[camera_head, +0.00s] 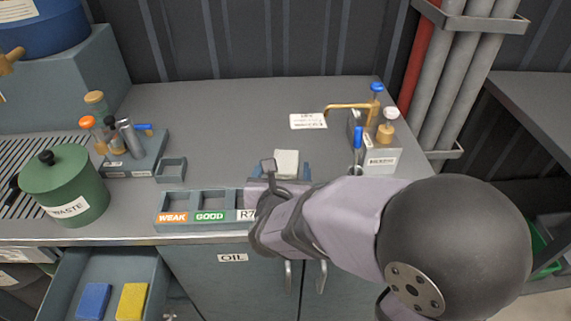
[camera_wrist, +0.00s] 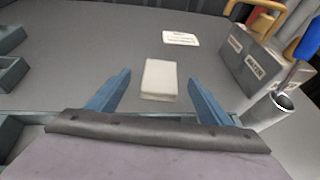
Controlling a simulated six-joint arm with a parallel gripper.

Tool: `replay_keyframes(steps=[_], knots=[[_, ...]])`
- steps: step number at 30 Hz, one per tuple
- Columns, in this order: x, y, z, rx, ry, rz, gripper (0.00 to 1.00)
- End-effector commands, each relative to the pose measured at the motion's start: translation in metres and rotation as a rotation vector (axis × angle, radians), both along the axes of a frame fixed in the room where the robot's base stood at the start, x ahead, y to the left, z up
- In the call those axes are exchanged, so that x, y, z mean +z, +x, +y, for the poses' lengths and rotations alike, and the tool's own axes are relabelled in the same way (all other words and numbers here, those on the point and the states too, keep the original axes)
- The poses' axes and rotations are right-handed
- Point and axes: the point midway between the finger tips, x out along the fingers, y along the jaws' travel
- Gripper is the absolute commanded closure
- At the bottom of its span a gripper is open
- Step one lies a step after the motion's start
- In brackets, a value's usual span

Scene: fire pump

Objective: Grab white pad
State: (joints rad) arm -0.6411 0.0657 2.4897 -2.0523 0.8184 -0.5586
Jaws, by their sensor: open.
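The white pad (camera_head: 287,163) lies flat on the grey bench top, near the middle of the head view. In the wrist view the white pad (camera_wrist: 160,79) sits ahead of the fingers, centred between them. My gripper (camera_wrist: 160,85) has two blue fingers spread wide apart, with nothing between them in its grasp. In the head view my gripper (camera_head: 281,171) shows as blue fingertips on either side of the pad's near part, partly hidden by my arm. I cannot tell the exact height of the fingertips above the bench.
A sorting tray (camera_head: 189,202) marked WEAK and GOOD lies at the front edge. A green WASTE bin (camera_head: 66,186) and a bottle rack (camera_head: 137,160) stand left. A grey box (camera_head: 381,160) with brass pipe stands right. A white label (camera_head: 308,121) lies behind the pad.

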Motion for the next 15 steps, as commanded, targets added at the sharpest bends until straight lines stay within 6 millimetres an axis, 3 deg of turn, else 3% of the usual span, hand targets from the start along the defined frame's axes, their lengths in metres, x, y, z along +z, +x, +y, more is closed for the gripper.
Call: replay_keyframes(steps=[15], knots=[[-0.021,0.043,-0.008,-0.003,-0.001,0.001,0.27]])
